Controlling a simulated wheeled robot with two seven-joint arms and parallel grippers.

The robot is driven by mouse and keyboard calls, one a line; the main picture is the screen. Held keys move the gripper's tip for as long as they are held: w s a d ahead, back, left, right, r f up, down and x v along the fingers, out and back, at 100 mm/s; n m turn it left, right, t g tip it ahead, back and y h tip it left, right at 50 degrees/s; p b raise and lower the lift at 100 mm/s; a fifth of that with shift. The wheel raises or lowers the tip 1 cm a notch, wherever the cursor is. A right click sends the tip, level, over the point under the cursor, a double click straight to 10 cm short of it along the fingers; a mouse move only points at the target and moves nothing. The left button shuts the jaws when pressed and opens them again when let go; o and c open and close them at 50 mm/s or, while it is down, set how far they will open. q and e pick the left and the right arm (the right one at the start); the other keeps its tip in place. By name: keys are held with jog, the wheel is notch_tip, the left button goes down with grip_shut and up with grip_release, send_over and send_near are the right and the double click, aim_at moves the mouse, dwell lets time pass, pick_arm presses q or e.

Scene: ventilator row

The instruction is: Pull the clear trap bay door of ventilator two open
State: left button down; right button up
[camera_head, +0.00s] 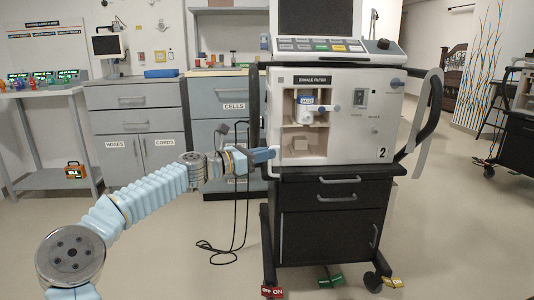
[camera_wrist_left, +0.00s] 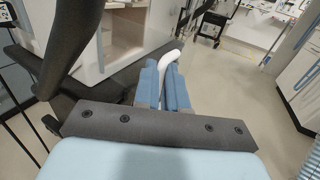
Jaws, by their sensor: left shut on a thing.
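Ventilator two (camera_head: 348,118), a white case marked 2, stands on a black cart. Its trap bay (camera_head: 306,144) shows at the left of the front, with a white-and-blue trap (camera_head: 306,105) inside. The clear door itself is hard to make out. My left gripper (camera_head: 265,155) is at the lower left of the bay. In the left wrist view its blue fingers (camera_wrist_left: 166,84) are shut on a white curved handle (camera_wrist_left: 172,57). The bay opening (camera_wrist_left: 124,28) shows beyond them. The fingers hide part of the handle. My right gripper is not in view.
The cart's black drawers (camera_head: 335,190) stand below the case. A dark cable (camera_head: 238,205) hangs beside the cart to the floor. Grey cabinets (camera_head: 140,130) stand behind on the left.

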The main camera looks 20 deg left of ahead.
pick_arm(q)
jog(key=shift+w+a, duration=0.1)
jog(key=shift+w, duration=0.05)
jog(key=c, duration=1.2)
grip_release()
jog(key=v, duration=1.3)
jog(key=shift+s+a+b, duration=0.15)
jog(key=shift+s+b, duration=0.15)
jog(key=shift+b, duration=0.05)
jog(key=shift+f, duration=0.1)
